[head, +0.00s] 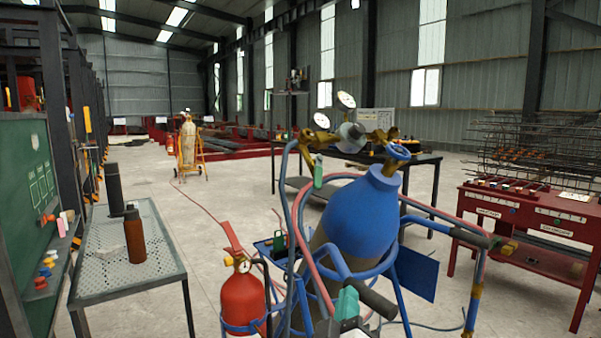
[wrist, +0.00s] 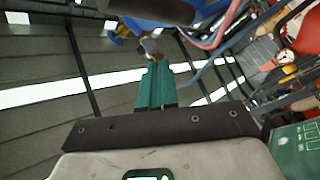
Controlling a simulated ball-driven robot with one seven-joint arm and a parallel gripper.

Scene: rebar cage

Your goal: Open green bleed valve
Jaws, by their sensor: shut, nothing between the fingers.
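A small green part (head: 318,170), which looks like the green bleed valve, hangs below the brass regulator fittings (head: 325,138) at the left of the blue gas cylinder's top (head: 362,215). Its exact setting is too small to tell. My gripper (head: 347,297) is low in front of the cylinder in the head view, well below the green part and apart from it. In the wrist view my gripper (wrist: 155,68) shows its two teal fingers pressed together with nothing between them. I cannot make out the green part in the wrist view.
Red and blue hoses (head: 297,190) loop beside the cylinder. A red extinguisher (head: 243,295) stands left of it. A perforated metal table (head: 160,265) is at left, a red workbench (head: 530,225) at right. Open concrete floor lies behind.

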